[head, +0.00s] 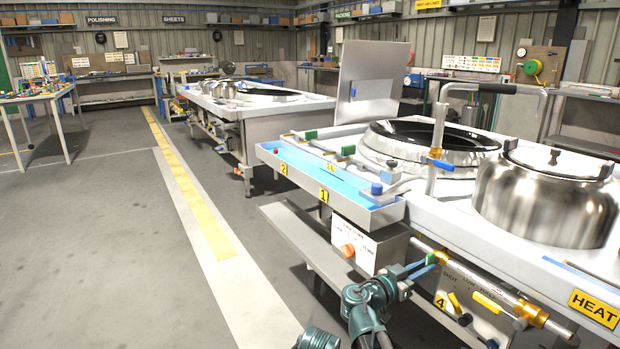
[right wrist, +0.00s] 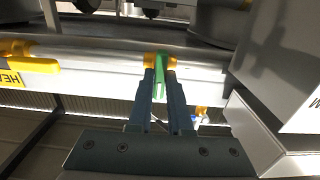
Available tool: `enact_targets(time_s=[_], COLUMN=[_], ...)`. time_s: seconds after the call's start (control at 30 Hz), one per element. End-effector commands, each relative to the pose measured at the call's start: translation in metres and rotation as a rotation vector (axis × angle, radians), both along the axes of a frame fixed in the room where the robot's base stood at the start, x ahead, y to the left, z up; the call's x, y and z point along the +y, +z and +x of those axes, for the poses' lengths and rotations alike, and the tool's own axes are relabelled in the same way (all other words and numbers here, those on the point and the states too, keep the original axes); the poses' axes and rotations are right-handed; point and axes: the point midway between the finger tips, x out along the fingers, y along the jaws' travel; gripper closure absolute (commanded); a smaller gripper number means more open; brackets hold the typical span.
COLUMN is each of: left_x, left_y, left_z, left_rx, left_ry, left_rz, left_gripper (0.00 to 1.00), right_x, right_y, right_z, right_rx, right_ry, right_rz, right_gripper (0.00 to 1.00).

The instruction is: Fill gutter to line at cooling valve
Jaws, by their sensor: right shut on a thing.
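The long gutter (head: 382,222) runs along the left end of the near cooking range, with a bright blue surface inside. I cannot make out a fill line or the exact level. My right gripper (head: 424,268) is at the range's front, shut on the green valve handle (head: 431,258). In the right wrist view, the green handle (right wrist: 155,68) stands between the fingers of my right gripper (right wrist: 160,72), in front of a yellow-brass fitting. The fingers hide part of the handle. My left gripper does not show.
A yellow-handled valve (head: 487,302) is on the brass pipe to the right. A box with an orange knob (head: 347,250) hangs left of my gripper. A lidded steel pot (head: 545,205) and a swing spout (head: 438,140) stand above. The floor at left is clear.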

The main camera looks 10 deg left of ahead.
Motion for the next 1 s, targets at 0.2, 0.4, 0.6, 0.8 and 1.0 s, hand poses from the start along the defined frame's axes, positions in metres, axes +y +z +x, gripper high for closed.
enact_targets(time_s=[0.2,0.4,0.6,0.8,1.0], left_x=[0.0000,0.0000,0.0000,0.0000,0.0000], left_y=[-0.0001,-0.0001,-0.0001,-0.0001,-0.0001], left_z=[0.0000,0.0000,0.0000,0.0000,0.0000], left_rx=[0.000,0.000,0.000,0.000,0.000], left_ry=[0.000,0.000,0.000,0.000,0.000], left_rz=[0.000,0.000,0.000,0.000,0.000], left_gripper=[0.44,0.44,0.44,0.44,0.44], right_x=[0.0004,0.0004,0.0003,0.0003,0.0003], right_y=[-0.0004,-0.0004,-0.0003,-0.0003,-0.0003], right_z=[-0.0003,-0.0003,-0.0004,-0.0004,-0.0004], right_rx=[-0.010,-0.010,0.114,0.252,0.269], right_ry=[0.000,0.000,0.001,0.001,0.001], right_rz=[0.009,0.009,-0.088,-0.197,-0.210], right_gripper=[1.00,1.00,1.00,1.00,1.00])
